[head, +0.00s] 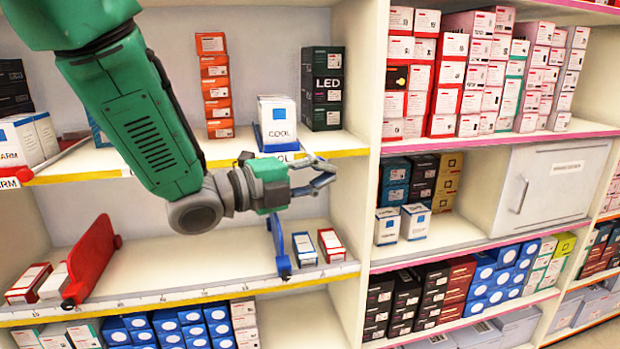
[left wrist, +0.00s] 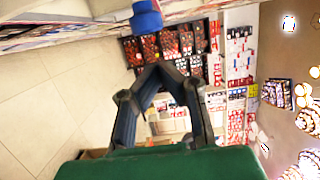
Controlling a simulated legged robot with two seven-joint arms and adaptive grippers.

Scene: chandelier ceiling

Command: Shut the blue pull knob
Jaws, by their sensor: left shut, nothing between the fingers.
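A blue pull piece (head: 279,246) with a dark round knob at its front end stands on the middle shelf, between the red one and small boxes. A second blue piece (head: 259,136) is partly hidden by white COOL boxes on the shelf above; a dark knob shows at its front edge. I cannot tell which is meant. My left gripper (head: 326,176) is shut and empty, in front of the gap between these shelves, above and right of the lower blue piece, apart from it. In the left wrist view its fingers (left wrist: 160,70) meet, with a blue object (left wrist: 146,19) beyond.
A red pull piece (head: 93,260) stands at left on the middle shelf. Small boxes (head: 331,245) sit right of the lower blue piece. An upright divider (head: 365,170) stands right of my gripper. A closed white cabinet door (head: 550,185) is farther right.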

